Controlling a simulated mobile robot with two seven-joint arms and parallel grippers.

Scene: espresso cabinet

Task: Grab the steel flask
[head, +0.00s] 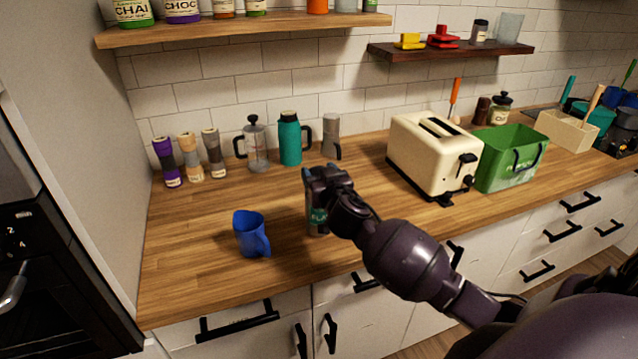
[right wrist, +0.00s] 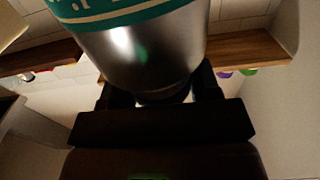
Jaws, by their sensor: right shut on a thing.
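The steel flask (head: 316,218) is a shiny metal vessel with a teal printed band. In the head view it is near the front of the wooden counter, mostly hidden behind my right gripper (head: 322,182). In the right wrist view the flask (right wrist: 145,55) fills the upper middle, between the dark fingers of my right gripper (right wrist: 160,92). The right gripper is shut on the flask. I cannot tell whether its base touches the counter. My left gripper is not in view.
A blue jug (head: 251,236) stands just left of the flask. Behind are a teal flask (head: 290,140), a French press (head: 257,145) and a grey pot (head: 331,135). A cream toaster (head: 425,160) and green bin (head: 508,160) stand right. Shelves (head: 250,29) hang above.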

